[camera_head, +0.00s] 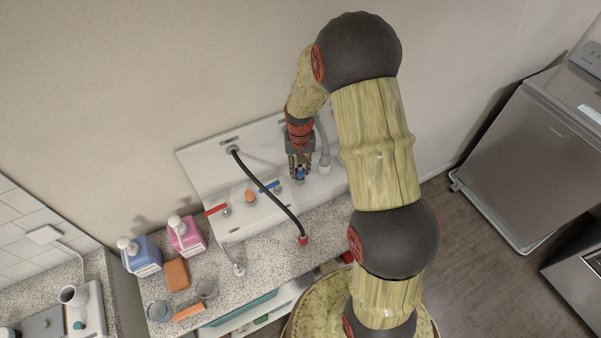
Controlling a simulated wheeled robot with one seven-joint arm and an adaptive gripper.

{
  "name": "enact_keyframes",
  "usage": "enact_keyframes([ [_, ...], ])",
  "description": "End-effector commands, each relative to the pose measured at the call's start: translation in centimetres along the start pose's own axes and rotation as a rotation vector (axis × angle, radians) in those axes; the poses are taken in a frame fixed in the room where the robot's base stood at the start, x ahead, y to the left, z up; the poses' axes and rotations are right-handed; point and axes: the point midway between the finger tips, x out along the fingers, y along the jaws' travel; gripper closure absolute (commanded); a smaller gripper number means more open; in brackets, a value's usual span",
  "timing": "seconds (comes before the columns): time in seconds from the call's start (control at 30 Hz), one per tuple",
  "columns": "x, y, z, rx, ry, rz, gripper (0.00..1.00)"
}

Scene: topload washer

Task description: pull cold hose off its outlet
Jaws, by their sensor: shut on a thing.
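My gripper (300,172) points down over the white panel, right of the blue lever (269,187). It is shut on a small blue fitting (300,173), which looks like the cold hose's end. The fingers cover most of this fitting, so I cannot tell whether it still touches an outlet. The rest of the cold hose is not clearly visible. A black hose (266,188) with a red end (303,240) runs from the panel down to the counter's front, left of my gripper.
A red lever (216,209) and an orange knob (250,196) sit left of the blue lever. A grey hose (323,145) stands close right of my gripper. Blue (141,256) and pink (187,236) bottles, an orange block (177,275) and cups crowd the counter's left.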

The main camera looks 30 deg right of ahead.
Motion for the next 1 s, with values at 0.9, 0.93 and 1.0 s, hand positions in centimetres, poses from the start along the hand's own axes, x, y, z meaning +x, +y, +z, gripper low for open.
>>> enact_keyframes([
  [0.9,-1.9,0.0,0.0,0.0,0.0,0.0,1.0],
  [0.93,-1.9,0.0,0.0,0.0,0.0,0.0,1.0],
  [1.0,-2.2,0.0,0.0,0.0,0.0,0.0,1.0],
])
